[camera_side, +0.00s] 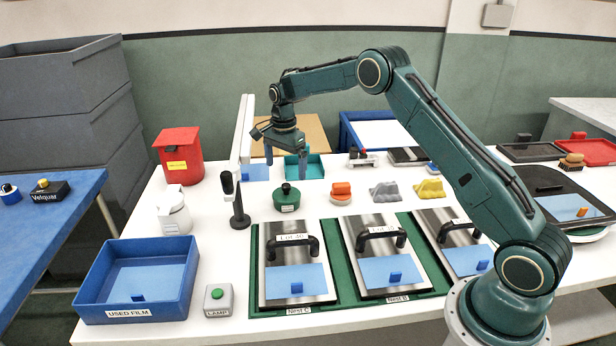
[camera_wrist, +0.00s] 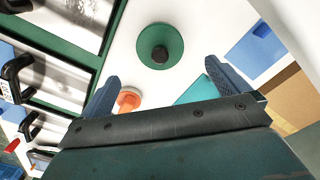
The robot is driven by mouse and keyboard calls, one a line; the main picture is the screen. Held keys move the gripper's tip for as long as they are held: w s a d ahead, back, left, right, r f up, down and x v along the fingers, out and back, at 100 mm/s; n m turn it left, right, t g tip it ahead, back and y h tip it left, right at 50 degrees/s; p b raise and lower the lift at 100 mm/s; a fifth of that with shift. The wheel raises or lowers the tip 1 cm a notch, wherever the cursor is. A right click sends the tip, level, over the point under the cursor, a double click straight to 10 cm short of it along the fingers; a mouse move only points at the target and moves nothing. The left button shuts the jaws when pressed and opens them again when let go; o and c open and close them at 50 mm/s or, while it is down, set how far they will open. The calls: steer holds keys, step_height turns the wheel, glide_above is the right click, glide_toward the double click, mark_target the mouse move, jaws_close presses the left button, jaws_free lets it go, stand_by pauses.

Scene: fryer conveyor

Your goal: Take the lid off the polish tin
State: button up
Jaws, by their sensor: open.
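The polish tin (camera_side: 287,203) is a short green round tin on the white table, with its lid (camera_side: 287,190) on and a black knob on top. In the wrist view the lid (camera_wrist: 147,40) is a green disc with a dark knob, ahead of and apart from the fingers. My gripper (camera_side: 286,161) is open and empty, pointing down, above and behind the tin in the side view.
A teal tray (camera_side: 316,168) is close by my gripper. A black stand (camera_side: 240,217) is left of the tin, an orange-topped piece (camera_side: 341,192) right of it. Lidded metal plates (camera_side: 274,285) lie in front in a green frame (camera_side: 340,296). A blue bin (camera_side: 187,292) stands front left.

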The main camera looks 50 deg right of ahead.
mark_target(286, 185)
steer(key=shift+f, duration=1.2)
steer(key=shift+f, duration=2.6)
steer(key=c, duration=1)
